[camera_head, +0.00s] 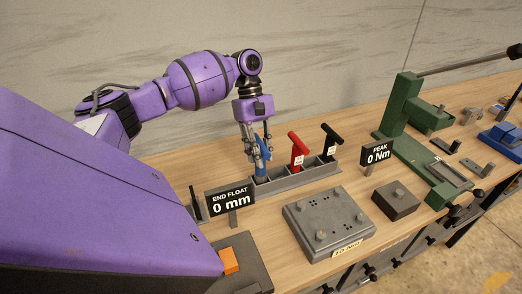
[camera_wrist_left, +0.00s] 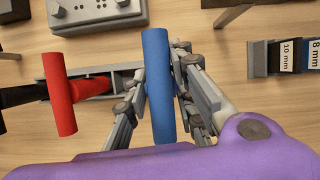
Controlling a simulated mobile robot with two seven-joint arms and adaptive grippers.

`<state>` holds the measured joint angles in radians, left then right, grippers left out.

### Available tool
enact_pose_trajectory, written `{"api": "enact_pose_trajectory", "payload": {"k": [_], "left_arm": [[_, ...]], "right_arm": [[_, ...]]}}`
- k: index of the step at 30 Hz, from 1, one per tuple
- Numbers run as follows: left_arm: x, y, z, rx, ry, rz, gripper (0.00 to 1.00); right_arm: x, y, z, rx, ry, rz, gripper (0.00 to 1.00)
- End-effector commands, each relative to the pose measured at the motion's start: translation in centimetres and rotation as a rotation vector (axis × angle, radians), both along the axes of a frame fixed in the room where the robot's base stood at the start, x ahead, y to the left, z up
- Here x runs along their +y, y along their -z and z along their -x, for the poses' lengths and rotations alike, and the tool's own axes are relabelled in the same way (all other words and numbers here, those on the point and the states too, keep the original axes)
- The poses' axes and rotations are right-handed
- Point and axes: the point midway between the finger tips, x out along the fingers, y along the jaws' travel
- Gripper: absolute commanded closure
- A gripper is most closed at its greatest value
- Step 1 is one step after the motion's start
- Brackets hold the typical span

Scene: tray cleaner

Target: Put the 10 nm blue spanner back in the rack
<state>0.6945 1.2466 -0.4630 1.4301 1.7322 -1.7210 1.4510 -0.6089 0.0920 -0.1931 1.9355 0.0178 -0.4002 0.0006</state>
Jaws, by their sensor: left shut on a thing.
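The blue spanner (camera_head: 262,168) stands about upright at the left end of the grey rack (camera_head: 315,177). I cannot tell whether its lower end is seated in the slot. My left gripper (camera_head: 254,148) is shut on it from above. In the left wrist view the blue T-handle (camera_wrist_left: 157,70) lies between the two fingers (camera_wrist_left: 160,88), and its shaft is hidden below the handle. A red spanner (camera_head: 297,150) and a black spanner (camera_head: 329,142) stand in the rack to the right; the red one also shows in the left wrist view (camera_wrist_left: 60,95). My right gripper is not in view.
An "END FLOAT 0 mm" sign (camera_head: 230,199) stands in front of the rack's left end, and a "PEAK 0 Nm" sign (camera_head: 377,154) to its right. A grey plate fixture (camera_head: 328,220) lies in front. A green press (camera_head: 400,108) stands at right. Labelled blocks (camera_wrist_left: 287,58) show in the wrist view.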

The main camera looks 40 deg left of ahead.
Motion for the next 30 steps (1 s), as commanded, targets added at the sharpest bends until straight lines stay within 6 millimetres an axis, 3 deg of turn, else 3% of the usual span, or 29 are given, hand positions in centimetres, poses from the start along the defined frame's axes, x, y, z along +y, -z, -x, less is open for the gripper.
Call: {"api": "enact_pose_trajectory", "payload": {"k": [30], "left_arm": [[0.0, 2.5, 0.0, -0.001, 0.0, 0.0, 1.0]], "right_arm": [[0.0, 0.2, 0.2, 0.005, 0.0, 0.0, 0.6]]}}
